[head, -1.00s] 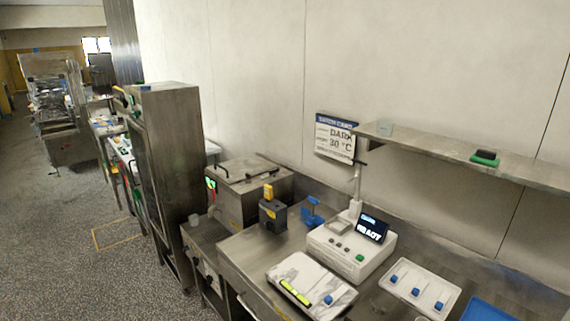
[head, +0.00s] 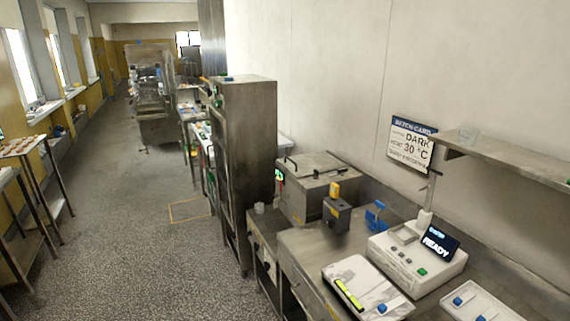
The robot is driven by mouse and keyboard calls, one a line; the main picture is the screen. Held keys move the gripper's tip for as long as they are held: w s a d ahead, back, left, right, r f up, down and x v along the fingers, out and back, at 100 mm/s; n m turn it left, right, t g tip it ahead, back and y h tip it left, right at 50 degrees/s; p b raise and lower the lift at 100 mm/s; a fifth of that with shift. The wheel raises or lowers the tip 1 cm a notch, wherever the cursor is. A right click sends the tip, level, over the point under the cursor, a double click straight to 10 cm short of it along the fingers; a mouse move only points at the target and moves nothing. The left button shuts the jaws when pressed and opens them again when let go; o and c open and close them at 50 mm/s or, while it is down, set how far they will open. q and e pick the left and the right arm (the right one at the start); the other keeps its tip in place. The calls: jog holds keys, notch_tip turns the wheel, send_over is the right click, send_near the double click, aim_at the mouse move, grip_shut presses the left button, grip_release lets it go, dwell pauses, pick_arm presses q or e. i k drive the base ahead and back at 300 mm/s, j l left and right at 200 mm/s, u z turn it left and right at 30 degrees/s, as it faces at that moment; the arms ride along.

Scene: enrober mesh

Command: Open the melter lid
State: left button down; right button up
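The melter (head: 297,203) is a steel box standing against the wall behind the work table. Its flat steel lid (head: 319,170) lies shut on top, with dark bar handles. A small green display shows on its left side. Neither of my grippers shows in the head view.
A tall steel cabinet (head: 250,150) stands left of the melter. The speckled floor (head: 150,260) on the left is clear.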

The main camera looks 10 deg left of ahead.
aim_at(304, 165)
jog(key=u, duration=0.3)
jog(key=i+j+z, duration=0.1)
jog(key=z, duration=0.25)
jog(key=i+j+z, duration=0.15)
jog(key=z, duration=0.25)
jog(key=i+j+z, duration=0.1)
jog(key=j, duration=0.25)
jog(key=i+j+z, duration=0.15)
jog(key=j, duration=0.2)
jog(key=i+j+z, duration=0.1)
jog(key=j, duration=0.3)
jog(key=i+j+z, duration=0.1)
jog(key=i+j, duration=0.15)
jog(key=j, duration=0.15)
jog(key=i+j+z, duration=0.15)
jog(key=j, duration=0.25)
jog(key=k, duration=0.05)
